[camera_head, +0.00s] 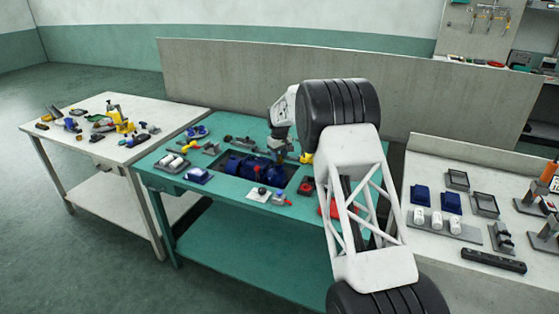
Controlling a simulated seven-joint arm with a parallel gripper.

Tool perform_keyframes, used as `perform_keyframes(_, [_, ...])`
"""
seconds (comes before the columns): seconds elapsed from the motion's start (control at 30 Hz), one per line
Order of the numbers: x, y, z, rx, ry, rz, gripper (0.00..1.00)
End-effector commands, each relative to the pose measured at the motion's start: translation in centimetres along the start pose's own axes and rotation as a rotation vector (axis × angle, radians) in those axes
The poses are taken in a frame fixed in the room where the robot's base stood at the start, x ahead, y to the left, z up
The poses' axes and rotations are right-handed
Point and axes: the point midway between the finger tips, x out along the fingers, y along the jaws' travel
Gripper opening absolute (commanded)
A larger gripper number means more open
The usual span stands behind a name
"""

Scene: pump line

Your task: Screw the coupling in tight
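A dark blue pump-like unit (248,167) lies in a dark recess of the teal table (222,220). My gripper (282,153) is at the right end of this unit, pointing down, low over the table. Its fingers are small and merge with the dark parts behind them, so I cannot tell whether they are open or shut or hold anything. I cannot make out the coupling for certain; it may be hidden at the gripper or among the small parts. My white arm covers the right part of the table.
Small parts lie around the recess, including a red-and-black piece (306,186) and a blue-and-white piece (198,175). A white table (92,160) with tools stands left. A pale bench (420,165) with trays and blocks stands right. A grey partition (225,80) runs behind.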

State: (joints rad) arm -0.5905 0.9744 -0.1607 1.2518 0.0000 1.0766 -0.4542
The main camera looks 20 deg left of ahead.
Motion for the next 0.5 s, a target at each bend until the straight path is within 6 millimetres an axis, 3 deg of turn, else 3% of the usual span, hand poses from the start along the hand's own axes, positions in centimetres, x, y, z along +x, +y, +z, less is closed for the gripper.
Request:
perform_keyframes(0.03, [-0.01, 0.00, 0.00, 0.000, 0.000, 0.000, 0.35])
perform_keyframes(0.2, [-0.03, 0.00, -0.01, 0.000, 0.000, 0.000, 0.09])
perform_keyframes(0.5, [-0.06, 0.00, -0.01, 0.012, 0.001, 0.000, 0.07])
